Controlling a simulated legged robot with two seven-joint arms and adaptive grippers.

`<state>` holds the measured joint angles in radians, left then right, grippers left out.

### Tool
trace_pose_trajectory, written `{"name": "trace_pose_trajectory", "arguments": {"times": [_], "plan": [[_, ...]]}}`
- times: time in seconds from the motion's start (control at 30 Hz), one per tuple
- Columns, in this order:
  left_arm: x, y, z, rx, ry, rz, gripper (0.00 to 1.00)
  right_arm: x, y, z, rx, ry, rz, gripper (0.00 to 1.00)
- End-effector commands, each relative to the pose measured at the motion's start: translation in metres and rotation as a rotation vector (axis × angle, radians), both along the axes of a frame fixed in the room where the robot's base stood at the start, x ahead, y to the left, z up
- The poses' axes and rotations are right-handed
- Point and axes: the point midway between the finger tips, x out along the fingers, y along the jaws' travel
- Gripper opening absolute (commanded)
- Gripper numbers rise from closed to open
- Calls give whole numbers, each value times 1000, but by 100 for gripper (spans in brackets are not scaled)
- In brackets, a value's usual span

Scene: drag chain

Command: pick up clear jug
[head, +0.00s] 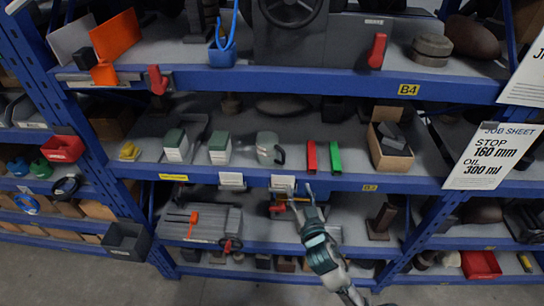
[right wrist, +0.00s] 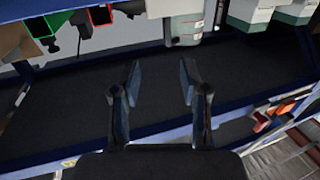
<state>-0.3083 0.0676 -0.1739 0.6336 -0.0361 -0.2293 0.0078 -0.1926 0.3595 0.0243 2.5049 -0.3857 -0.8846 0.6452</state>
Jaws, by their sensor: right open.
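The clear jug (head: 268,150) stands on the middle shelf, with a dark handle on its right side. It is between a green-topped white container (head: 220,148) and a red upright piece (head: 312,157). My right gripper (head: 300,190) is at the front of that shelf, lower and to the right of the jug, apart from it. My left gripper is not in view.
A green upright piece (head: 335,157) and a cardboard box (head: 389,146) stand right of the jug. Another green-topped container (head: 176,145) stands left. The blue shelf beam (head: 240,177) runs below, and the B4 beam (head: 300,82) is above. Shelf surface in front of the jug is bare.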

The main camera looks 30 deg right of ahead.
Motion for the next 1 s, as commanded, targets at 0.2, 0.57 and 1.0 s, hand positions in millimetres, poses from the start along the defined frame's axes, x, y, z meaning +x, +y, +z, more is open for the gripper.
{"name": "trace_pose_trajectory", "arguments": {"times": [0.2,0.57,1.0], "plan": [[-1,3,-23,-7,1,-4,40,42,-2,2,-10,3,1,44],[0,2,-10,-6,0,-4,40,97,-19,2,-7,3,1,44],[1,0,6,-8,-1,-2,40,147,-31,8,-8,3,1,44]]}}
